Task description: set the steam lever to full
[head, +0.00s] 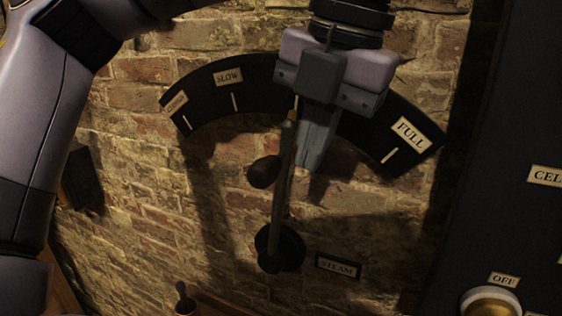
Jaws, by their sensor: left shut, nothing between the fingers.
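The steam lever (282,200) is a thin dark rod on a round black pivot (280,247) on the brick wall. It points nearly straight up, leaning slightly right, with a dark rounded knob (264,172) to its left. Behind its top is a black curved scale (205,100) with a SLOW label (228,76) at left and a FULL label (410,133) at right. My left gripper (314,165) is shut and empty, pointing down just right of the rod's upper part; I cannot tell whether they touch. It hides the scale's middle. My right gripper is out of view.
A STEAM plate (338,266) is on the wall right of the pivot. A dark panel (500,130) with an OFF label (504,280) and a brass-rimmed round fitting (490,301) stands at the right. A small dark knobbed handle (184,298) is at the bottom left.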

